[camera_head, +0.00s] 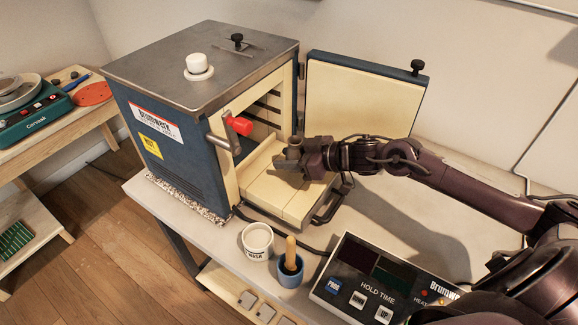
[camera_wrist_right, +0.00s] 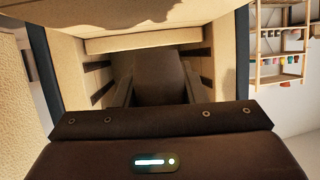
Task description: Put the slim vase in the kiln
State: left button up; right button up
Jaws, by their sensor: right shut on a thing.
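The kiln (camera_head: 190,150) is a blue box with a grey metal top, and its front is open. Its cream door (camera_head: 365,95) stands swung out to the right. A cream slab (camera_head: 270,190) with a dark handle juts from the opening. My right gripper (camera_head: 293,161) is over this slab, just outside the opening, shut on a small grey-brown piece (camera_head: 294,148), which I take to be the slim vase. Most of it is hidden by the fingers. The wrist view looks into the cream kiln chamber (camera_wrist_right: 200,55), with dark grooves in its side walls. My left gripper is out of view.
A white cup (camera_head: 257,243) and a blue pot (camera_head: 290,271) with a wooden-handled tool stand in front of the kiln. A control box (camera_head: 375,285) lies at the front right.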

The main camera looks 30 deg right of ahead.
notch_tip(320, 180, down, 4)
jog(key=shift+r, duration=0.25)
jog(key=shift+f, duration=0.15)
jog(key=o, duration=1)
